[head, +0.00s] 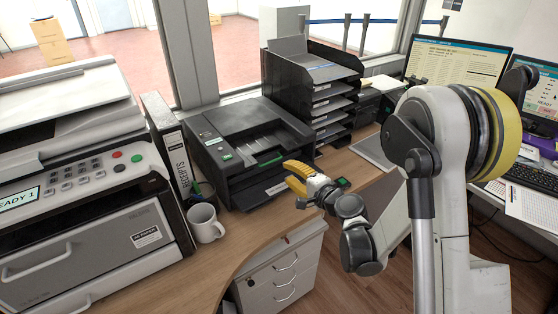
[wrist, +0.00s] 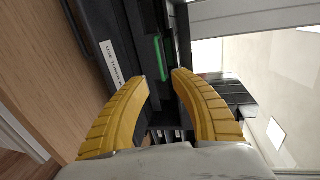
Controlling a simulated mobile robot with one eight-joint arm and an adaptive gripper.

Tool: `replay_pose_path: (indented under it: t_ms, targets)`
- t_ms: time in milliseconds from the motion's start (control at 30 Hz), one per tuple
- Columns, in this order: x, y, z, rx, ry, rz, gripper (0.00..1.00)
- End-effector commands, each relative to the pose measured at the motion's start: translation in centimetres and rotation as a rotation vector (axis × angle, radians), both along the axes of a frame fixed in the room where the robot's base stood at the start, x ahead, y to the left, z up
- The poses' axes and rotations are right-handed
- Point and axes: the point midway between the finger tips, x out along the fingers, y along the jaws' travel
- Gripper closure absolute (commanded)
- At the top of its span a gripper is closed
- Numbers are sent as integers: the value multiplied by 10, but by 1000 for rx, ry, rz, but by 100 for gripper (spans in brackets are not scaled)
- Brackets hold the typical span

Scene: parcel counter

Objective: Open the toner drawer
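The black printer (head: 245,145) stands on the wooden counter at centre in the head view. Its lower front has a drawer face with a white label (head: 283,186), which looks shut. In the wrist view the printer front appears sideways, with the label (wrist: 111,62), partly readable as a toner label, and a green strip (wrist: 160,58). My gripper (head: 292,176) is in front of the printer's right front corner in the head view. In the wrist view its yellow fingers (wrist: 162,76) are apart with nothing between them. I cannot tell whether they touch the printer.
A white mug (head: 205,223) and a receipts binder (head: 168,150) stand left of the printer. A large grey copier (head: 85,215) is at far left. A black tray stack (head: 312,95) stands behind right. A grey drawer cabinet (head: 283,272) is below the counter edge.

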Motion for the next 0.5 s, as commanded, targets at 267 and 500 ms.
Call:
replay_pose_path:
  t_ms: [267, 500]
  targets:
    - [42, 29, -13, -3, -1, 2, 70]
    - [73, 49, -20, -4, -1, 1, 70]
